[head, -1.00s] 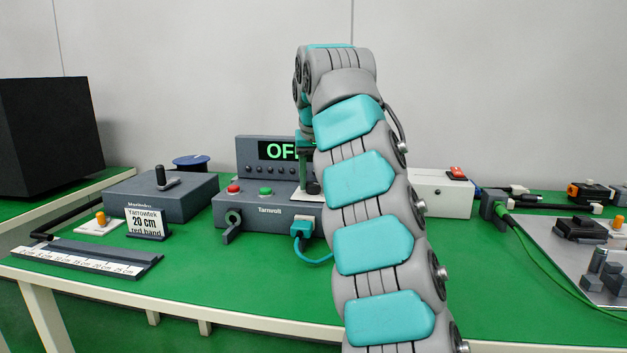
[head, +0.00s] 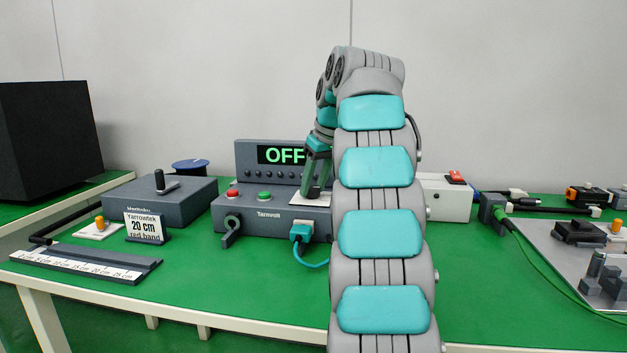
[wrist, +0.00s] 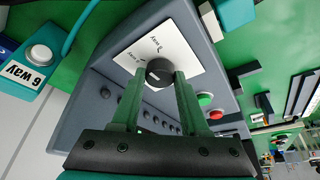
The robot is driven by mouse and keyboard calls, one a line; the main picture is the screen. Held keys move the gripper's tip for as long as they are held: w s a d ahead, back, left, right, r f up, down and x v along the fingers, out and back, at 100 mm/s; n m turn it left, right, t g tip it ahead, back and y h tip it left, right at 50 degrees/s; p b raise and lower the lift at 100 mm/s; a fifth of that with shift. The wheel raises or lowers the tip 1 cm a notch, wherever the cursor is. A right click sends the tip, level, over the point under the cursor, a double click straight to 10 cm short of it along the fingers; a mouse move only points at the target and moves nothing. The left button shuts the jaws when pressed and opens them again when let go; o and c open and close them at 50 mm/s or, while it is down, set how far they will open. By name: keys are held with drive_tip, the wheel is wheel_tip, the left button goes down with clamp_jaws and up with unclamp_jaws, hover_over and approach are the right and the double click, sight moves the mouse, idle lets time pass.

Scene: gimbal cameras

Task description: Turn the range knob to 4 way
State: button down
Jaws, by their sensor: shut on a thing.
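The range knob (wrist: 159,70) is a dark round knob on a white label plate (wrist: 185,62) in the wrist view. Small curved lettering ending in "way" is printed around it; I cannot read the numbers surely, and a small light mark shows on the knob. My gripper (wrist: 158,78) has its two green fingers on either side of the knob, shut on it. In the head view my gripper (head: 314,190) reaches down onto the top of the grey Tarnvolt unit (head: 268,214), and the knob is hidden there. The unit's display (head: 282,155) reads "OFF", partly covered by my arm.
Red (head: 232,194) and green (head: 265,195) buttons and a side lever (head: 231,230) are on the unit. A teal plug with cable (head: 300,232) is at its front. A grey box with a lever (head: 160,200) stands left; a white box (head: 447,195) stands right.

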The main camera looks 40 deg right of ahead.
drive_tip(key=shift+r+n+y+p, duration=0.1)
drive_tip(key=shift+n+y+p, duration=0.5)
drive_tip(key=shift+n+p, duration=0.95)
drive_tip(key=shift+d+n, duration=0.1)
drive_tip(key=shift+n, duration=0.35)
drive_tip(key=shift+c, duration=2.1)
unclamp_jaws()
